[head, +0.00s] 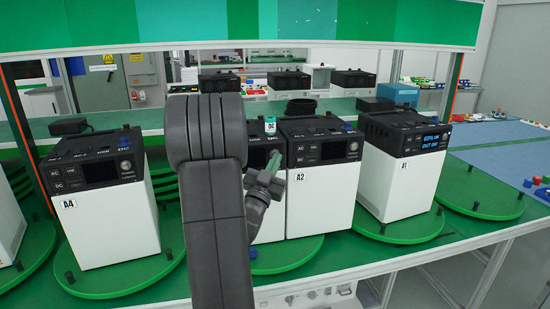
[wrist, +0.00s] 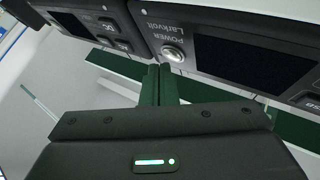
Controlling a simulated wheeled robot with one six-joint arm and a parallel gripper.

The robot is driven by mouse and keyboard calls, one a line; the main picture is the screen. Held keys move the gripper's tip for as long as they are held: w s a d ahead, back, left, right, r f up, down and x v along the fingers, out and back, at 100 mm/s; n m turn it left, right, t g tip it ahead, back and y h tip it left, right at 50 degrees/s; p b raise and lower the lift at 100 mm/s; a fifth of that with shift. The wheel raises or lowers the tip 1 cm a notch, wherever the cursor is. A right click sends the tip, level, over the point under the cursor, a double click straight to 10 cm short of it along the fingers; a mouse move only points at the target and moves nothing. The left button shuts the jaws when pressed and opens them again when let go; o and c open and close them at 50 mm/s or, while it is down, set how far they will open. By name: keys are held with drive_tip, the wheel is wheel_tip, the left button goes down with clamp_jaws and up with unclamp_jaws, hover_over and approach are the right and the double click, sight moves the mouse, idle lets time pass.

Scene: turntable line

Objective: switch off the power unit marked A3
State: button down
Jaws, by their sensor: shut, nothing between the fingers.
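The unit in front of my gripper (head: 274,162) stands between A4 and A2, largely behind my arm in the head view. Its marking is hidden, so I cannot read whether it is A3. In the wrist view its panel appears upside down, with a dark display (wrist: 240,58) and a round silver POWER button (wrist: 172,54). My gripper also shows in the wrist view (wrist: 159,72). Its green fingers are shut and empty, with the tips close to the button. I cannot tell whether they touch it.
Unit A4 (head: 115,225) stands at left on a green turntable (head: 130,278). Unit A2 (head: 322,205) stands close right of the middle unit, its display dark. A green-and-white piece (head: 270,126) shows above the middle unit.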

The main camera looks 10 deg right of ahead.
drive_tip(key=shift+s, duration=0.3)
drive_tip(key=s+b, duration=0.2)
drive_tip(key=s, duration=0.3)
drive_tip(key=shift+d+b, duration=0.1)
drive_tip(key=shift+b, duration=0.3)
idle(0.5)
drive_tip(key=w+p, duration=0.1)
drive_tip(key=p, duration=0.2)
drive_tip(key=shift+w+r, duration=0.2)
drive_tip(key=shift+w, duration=0.2)
